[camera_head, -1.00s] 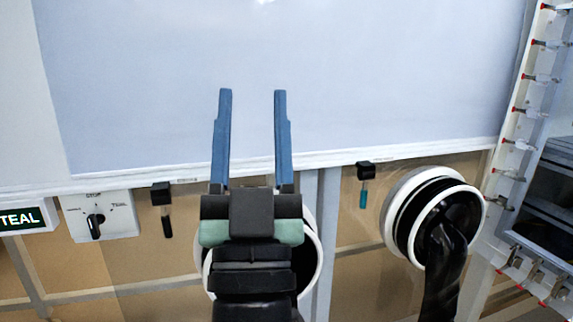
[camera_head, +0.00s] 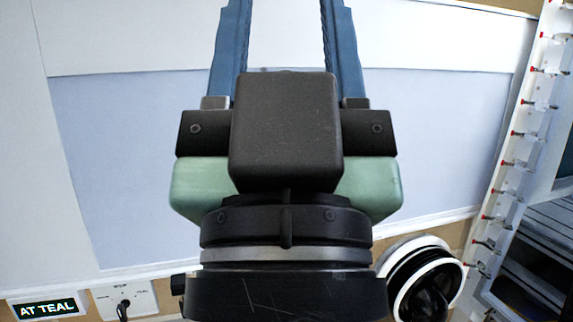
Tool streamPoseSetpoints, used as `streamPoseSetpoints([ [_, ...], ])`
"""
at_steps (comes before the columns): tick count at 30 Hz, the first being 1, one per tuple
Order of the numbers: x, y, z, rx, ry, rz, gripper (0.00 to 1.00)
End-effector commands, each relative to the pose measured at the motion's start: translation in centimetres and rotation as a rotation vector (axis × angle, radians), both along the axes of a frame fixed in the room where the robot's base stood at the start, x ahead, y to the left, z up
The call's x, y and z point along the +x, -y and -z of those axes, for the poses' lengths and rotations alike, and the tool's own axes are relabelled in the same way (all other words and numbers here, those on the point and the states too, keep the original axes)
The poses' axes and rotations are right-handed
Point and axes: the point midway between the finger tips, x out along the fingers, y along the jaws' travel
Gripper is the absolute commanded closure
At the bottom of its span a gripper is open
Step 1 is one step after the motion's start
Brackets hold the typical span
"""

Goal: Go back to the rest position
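My gripper (camera_head: 286,18) fills the middle of the head view, close to the camera. Its two blue fingers point up and stand wide apart, with the tips cut off by the top edge. Nothing shows between the visible parts of the fingers. The black and green gripper body hides the lower middle of the scene.
A pale window panel (camera_head: 130,150) lies behind my gripper. A black glove port with a white ring (camera_head: 452,273) is at lower right. A sign reading "AT TEAL" (camera_head: 47,308) and a switch plate (camera_head: 135,298) are at lower left. A door edge with red-tipped clamps (camera_head: 518,135) is at right.

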Motion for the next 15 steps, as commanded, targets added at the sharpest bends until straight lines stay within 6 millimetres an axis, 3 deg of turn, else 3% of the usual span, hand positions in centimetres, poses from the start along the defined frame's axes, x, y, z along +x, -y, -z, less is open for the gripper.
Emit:
streamPoseSetpoints([
  [1,0.0,0.0,-3.4,0.000,0.000,0.000,0.49],
  [9,0.0,0.0,-11.8,0.000,0.000,-0.001,0.49],
  [15,0.0,0.0,-16.6,0.000,0.000,-0.001,0.49],
])
